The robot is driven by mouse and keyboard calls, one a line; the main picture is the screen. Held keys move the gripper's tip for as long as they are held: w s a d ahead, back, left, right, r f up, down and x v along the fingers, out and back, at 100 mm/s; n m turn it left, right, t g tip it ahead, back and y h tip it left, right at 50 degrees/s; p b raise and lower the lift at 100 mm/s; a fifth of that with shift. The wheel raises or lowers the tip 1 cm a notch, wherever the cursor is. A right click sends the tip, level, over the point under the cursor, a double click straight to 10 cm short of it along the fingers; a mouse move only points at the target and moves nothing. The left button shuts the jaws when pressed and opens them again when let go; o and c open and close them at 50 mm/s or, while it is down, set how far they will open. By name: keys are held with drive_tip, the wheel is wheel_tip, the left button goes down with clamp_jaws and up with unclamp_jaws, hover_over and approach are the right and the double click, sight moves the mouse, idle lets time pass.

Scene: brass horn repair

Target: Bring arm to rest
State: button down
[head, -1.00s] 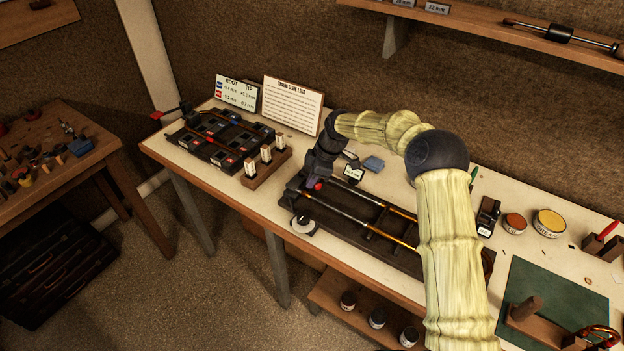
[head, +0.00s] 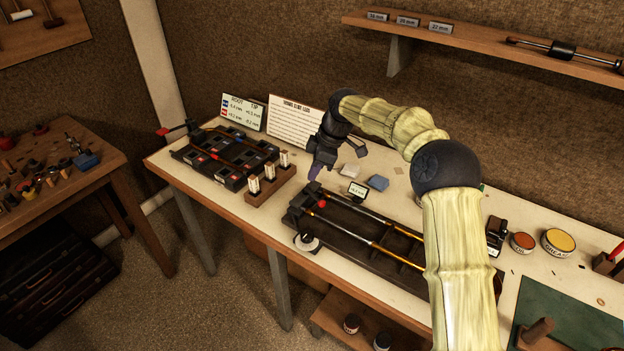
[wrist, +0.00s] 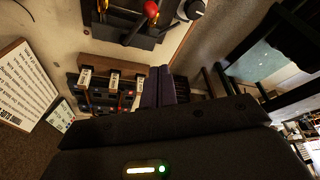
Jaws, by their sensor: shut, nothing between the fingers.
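My gripper (head: 314,172) is shut and empty. In the head view it hangs over the bench (head: 223,191), just behind the left end of the dark slide fixture (head: 341,239) and apart from it. In the wrist view its purple fingers (wrist: 166,88) lie side by side, with nothing between them. The fixture carries brass-and-silver slide tubes (head: 350,233) and a red knob (head: 321,204); its end also shows at the top of the wrist view (wrist: 115,28).
A wooden block with white-topped pieces (head: 270,187) and a dark rack (head: 222,155) stand to the left. Two cards (head: 294,122) stand behind. A blue block (head: 378,182) and a small display (head: 357,190) sit right of my gripper. A shelf (head: 480,40) hangs above.

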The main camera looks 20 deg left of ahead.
drive_tip(key=shift+d, duration=0.1)
idle(0.3)
drive_tip(key=s+d+m+t+h, duration=0.1)
drive_tip(key=s+d+m, duration=0.45)
drive_tip(key=d, duration=0.55)
drive_tip(key=s+d+m+t+h, duration=0.2)
drive_tip(key=s+d+m, duration=0.35)
drive_tip(key=d, duration=0.45)
drive_tip(key=s+d+m, duration=1)
drive_tip(key=s+d, duration=0.3)
drive_tip(key=s, duration=0.2)
drive_tip(key=shift+s+d+f+t+h, duration=0.2)
drive_tip(key=shift+f+t+h, duration=0.1)
drive_tip(key=shift+h, duration=0.1)
drive_tip(key=shift+w, duration=0.15)
drive_tip(key=shift+a, duration=0.1)
